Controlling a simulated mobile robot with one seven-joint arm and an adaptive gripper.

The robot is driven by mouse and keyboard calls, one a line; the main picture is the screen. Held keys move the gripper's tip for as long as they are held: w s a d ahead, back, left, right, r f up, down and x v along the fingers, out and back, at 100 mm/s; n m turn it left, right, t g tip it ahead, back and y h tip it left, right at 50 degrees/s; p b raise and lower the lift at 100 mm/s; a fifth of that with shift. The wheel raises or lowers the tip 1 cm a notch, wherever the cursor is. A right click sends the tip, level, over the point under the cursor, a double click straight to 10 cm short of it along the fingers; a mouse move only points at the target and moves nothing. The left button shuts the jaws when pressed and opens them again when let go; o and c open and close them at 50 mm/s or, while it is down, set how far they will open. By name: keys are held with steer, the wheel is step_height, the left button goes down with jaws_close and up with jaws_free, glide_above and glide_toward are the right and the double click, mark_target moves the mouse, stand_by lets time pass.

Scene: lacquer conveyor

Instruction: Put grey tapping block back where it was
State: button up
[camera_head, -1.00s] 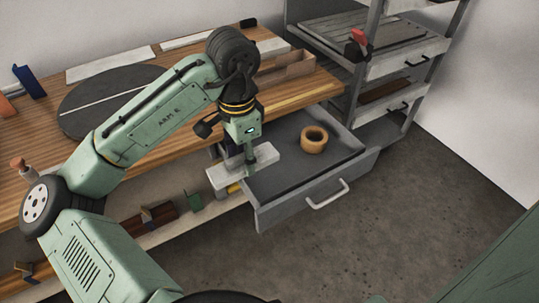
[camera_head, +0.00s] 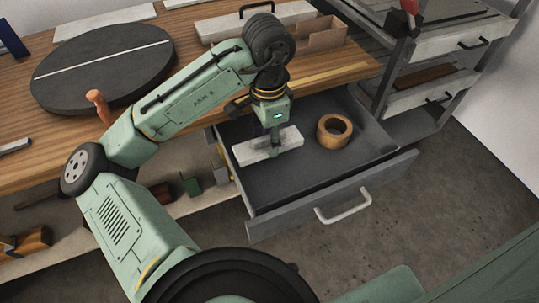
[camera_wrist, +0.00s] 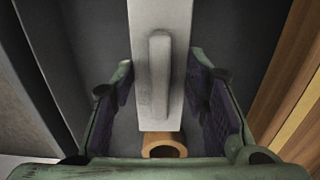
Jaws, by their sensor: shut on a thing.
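The grey tapping block (camera_head: 248,152) is a long pale bar. My gripper (camera_head: 272,138) is shut on it near its middle. In the wrist view the block (camera_wrist: 172,20) runs lengthwise between the fingers, with a raised grip (camera_wrist: 159,75) along its top. The block is over the left part of the open drawer (camera_head: 290,185). I cannot tell if it touches the drawer floor. An orange-brown ring (camera_head: 326,138) lies in the drawer to the right of the block; it also shows beyond the block's end in the wrist view (camera_wrist: 164,143).
The wooden bench top (camera_head: 200,50) holds a dark round plate (camera_head: 105,65), an open box (camera_head: 310,35) and a pale block with a black handle (camera_head: 235,24). A drawer rack (camera_head: 440,75) stands at right.

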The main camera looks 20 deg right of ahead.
mark_target(268, 136)
steer(key=shift+f, duration=3.1)
steer(key=shift+f, duration=0.1)
steer(key=o, duration=1.3)
steer(key=shift+c, duration=0.2)
step_height(268, 136, up, 12)
steer(key=shift+r, duration=0.15)
steer(key=shift+d, duration=0.1)
